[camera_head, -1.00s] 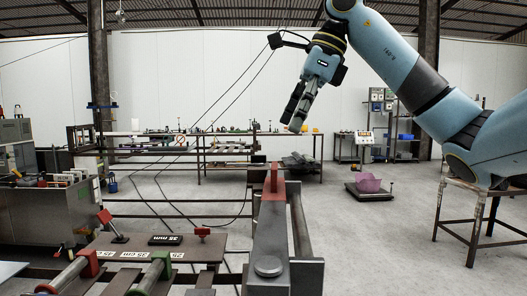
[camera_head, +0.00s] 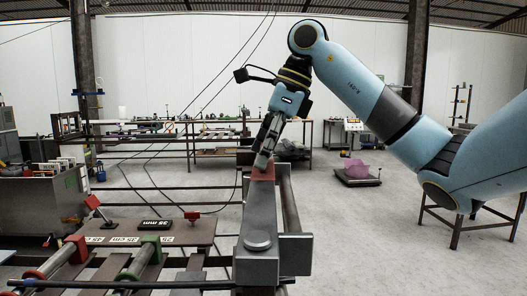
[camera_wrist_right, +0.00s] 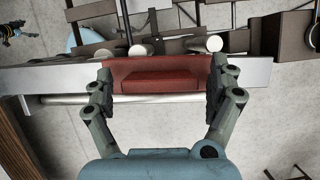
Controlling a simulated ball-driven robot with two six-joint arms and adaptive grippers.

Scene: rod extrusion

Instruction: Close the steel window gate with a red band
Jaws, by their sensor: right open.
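The steel gate (camera_head: 258,215) is a long grey bar running away from me in the middle of the head view. Its red band (camera_head: 262,172) is at the far end. My right gripper (camera_head: 264,158) points down at the band from above. In the right wrist view, the red band (camera_wrist_right: 155,80) lies between the two fingers of my right gripper (camera_wrist_right: 161,85), which are spread apart at its two ends. I cannot tell whether they touch it. My left gripper is not in view.
A pink container (camera_head: 355,168) stands on a low platform behind right. A workbench (camera_head: 220,150) is behind.

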